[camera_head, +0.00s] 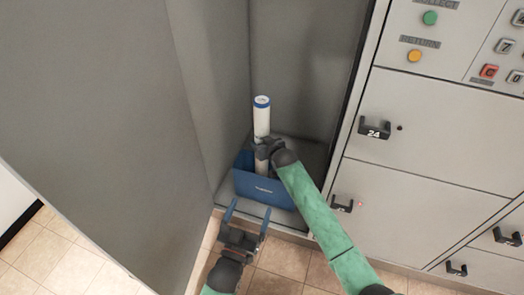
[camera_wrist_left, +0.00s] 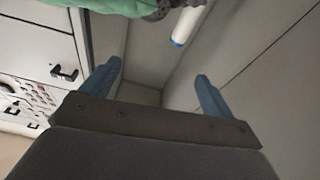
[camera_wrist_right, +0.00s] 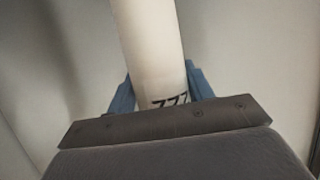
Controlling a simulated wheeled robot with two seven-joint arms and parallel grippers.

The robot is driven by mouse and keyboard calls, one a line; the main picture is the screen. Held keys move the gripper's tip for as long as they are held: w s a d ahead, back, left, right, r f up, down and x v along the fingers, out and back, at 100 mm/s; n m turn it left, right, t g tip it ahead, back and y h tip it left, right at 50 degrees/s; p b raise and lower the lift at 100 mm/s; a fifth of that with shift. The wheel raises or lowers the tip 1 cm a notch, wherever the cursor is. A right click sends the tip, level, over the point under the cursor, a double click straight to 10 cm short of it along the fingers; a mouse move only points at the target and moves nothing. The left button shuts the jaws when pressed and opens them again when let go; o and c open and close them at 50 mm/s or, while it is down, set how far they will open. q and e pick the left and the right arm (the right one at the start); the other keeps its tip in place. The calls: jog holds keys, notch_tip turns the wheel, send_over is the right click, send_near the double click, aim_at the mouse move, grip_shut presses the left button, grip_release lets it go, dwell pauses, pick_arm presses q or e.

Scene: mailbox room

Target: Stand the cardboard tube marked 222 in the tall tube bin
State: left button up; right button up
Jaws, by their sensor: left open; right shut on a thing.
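The white cardboard tube (camera_head: 262,118) has a blue-rimmed top end and stands near upright inside the open locker. Dark digits show partly on the tube (camera_wrist_right: 150,45) in the right wrist view, cut off by the gripper. My right gripper (camera_head: 264,148) is shut around the tube's lower part. A blue bin (camera_head: 264,188) with a small pale label sits below it on the locker floor. The tube's lower end is over or inside the bin; I cannot tell which. My left gripper (camera_head: 248,212) is open and empty in front of the bin. The tube's blue-rimmed end (camera_wrist_left: 178,42) also shows in the left wrist view.
A grey open door (camera_head: 120,120) stands on the left. Closed locker doors with dark handles (camera_head: 375,128) and a keypad panel (camera_head: 500,55) are on the right. The tiled floor (camera_head: 275,262) shows in front.

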pick_arm(q)
notch_tip(320, 180, up, 8)
jog(key=t, duration=0.3)
jog(key=shift+s+a+b, duration=0.25)
jog(key=shift+b, duration=0.1)
pick_arm(e)
notch_tip(320, 180, down, 4)
pick_arm(q)
jog(key=shift+f, duration=0.1)
pick_arm(e)
jog(key=shift+f, duration=0.1)
jog(key=o, duration=1.4)
pick_arm(q)
jog(key=shift+f, duration=0.1)
pick_arm(e)
jog(key=shift+o, duration=0.2)
pick_arm(q)
notch_tip(320, 180, down, 20)
jog(key=s+g+y+p, duration=0.1)
jog(key=g+p, duration=0.1)
jog(key=g, duration=0.5)
jog(key=shift+s+d+f, duration=0.2)
jog(key=shift+s+d, duration=0.2)
pick_arm(e)
jog(key=v, duration=1.2)
